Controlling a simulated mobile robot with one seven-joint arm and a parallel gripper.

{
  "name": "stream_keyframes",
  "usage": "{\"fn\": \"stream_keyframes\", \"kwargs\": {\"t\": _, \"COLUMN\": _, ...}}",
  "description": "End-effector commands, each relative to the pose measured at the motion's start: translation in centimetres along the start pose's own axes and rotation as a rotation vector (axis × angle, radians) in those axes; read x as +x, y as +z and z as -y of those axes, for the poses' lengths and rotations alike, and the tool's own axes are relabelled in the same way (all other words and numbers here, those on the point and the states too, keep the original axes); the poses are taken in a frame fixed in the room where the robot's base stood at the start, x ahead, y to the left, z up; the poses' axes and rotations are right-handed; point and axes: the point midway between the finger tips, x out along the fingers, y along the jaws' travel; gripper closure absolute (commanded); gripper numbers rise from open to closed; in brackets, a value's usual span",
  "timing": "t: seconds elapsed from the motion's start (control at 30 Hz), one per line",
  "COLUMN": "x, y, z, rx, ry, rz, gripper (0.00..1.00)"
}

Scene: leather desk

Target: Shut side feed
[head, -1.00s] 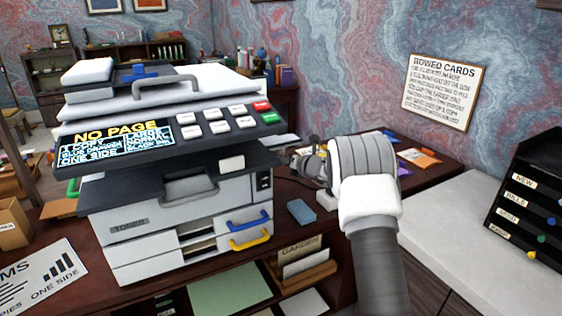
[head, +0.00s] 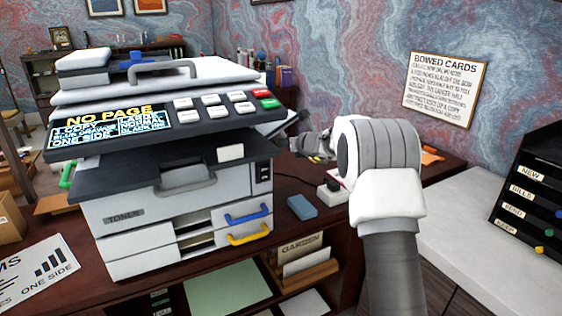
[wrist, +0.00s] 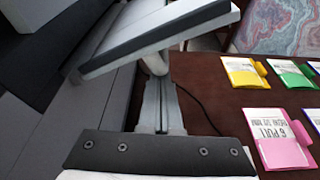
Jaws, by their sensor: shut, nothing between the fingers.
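The side feed (head: 283,125) is a dark-edged flap on the right side of the grey copier (head: 130,215). It slants up and outward, part-way between flat and upright. In the wrist view the flap (wrist: 155,35) crosses the upper middle as a pale panel with a dark edge. My gripper (head: 304,146) is shut and empty beside the copier's right side. In the wrist view its fingertips (wrist: 154,68) are just under the flap's outer part and appear to touch its underside. The exact contact is hidden.
A blue block (head: 301,207) lies on the desk right of the copier. Colored cards (wrist: 244,72) lie on the desk beyond my gripper. A dark cable (wrist: 200,108) runs on the desk. A black labelled rack (head: 530,200) stands at the far right.

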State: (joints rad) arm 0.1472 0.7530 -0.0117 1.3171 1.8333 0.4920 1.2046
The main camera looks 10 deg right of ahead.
Motion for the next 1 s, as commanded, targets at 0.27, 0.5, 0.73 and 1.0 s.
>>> {"fn": "stream_keyframes", "kwargs": {"t": 0.27, "x": -0.6, "y": 1.8, "z": -0.3, "rx": -0.254, "ry": -0.084, "rz": 0.005, "gripper": 1.00}}
{"fn": "stream_keyframes", "kwargs": {"t": 0.5, "x": -1.1, "y": 3.4, "z": -1.0, "rx": -0.450, "ry": -0.149, "rz": 0.004, "gripper": 1.00}}
{"fn": "stream_keyframes", "kwargs": {"t": 0.73, "x": -1.4, "y": 4.2, "z": -1.4, "rx": -0.547, "ry": -0.183, "rz": 0.002, "gripper": 1.00}}
{"fn": "stream_keyframes", "kwargs": {"t": 1.0, "x": -1.6, "y": 4.9, "z": -1.8, "rx": -0.714, "ry": -0.241, "rz": 0.002, "gripper": 1.00}}
